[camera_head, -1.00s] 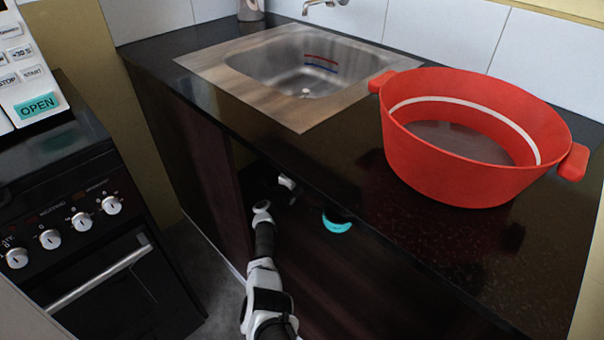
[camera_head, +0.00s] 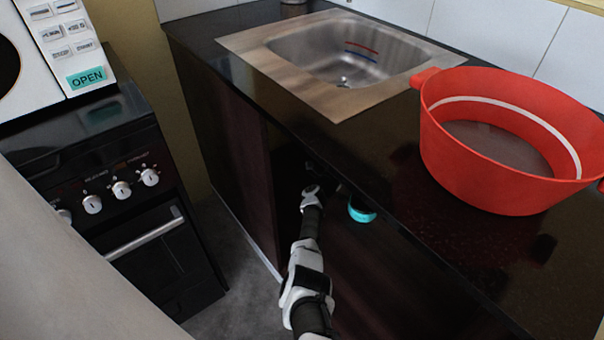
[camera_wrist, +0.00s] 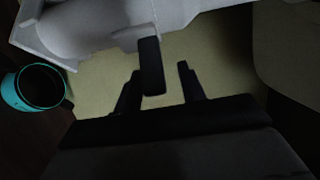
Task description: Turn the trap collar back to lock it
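In the wrist view, a pale grey rounded trap body (camera_wrist: 90,30) fills the upper left. A dark tab (camera_wrist: 151,68), which looks like the collar's lever, hangs down from it. My gripper (camera_wrist: 160,88) is open, its two dark fingers on either side of the tab's lower end. A gap shows between the tab and the right finger; whether the left finger touches the tab I cannot tell. In the head view my arm reaches into the dark cabinet (camera_head: 255,180) under the sink (camera_head: 345,60), and the trap and gripper are hidden there.
A teal round object (camera_wrist: 38,88) is left of my gripper in the wrist view; a teal piece (camera_head: 361,209) shows at the cabinet front. A red pot (camera_head: 500,150) stands on the counter. The oven (camera_head: 150,250) and microwave (camera_head: 70,45) are at left.

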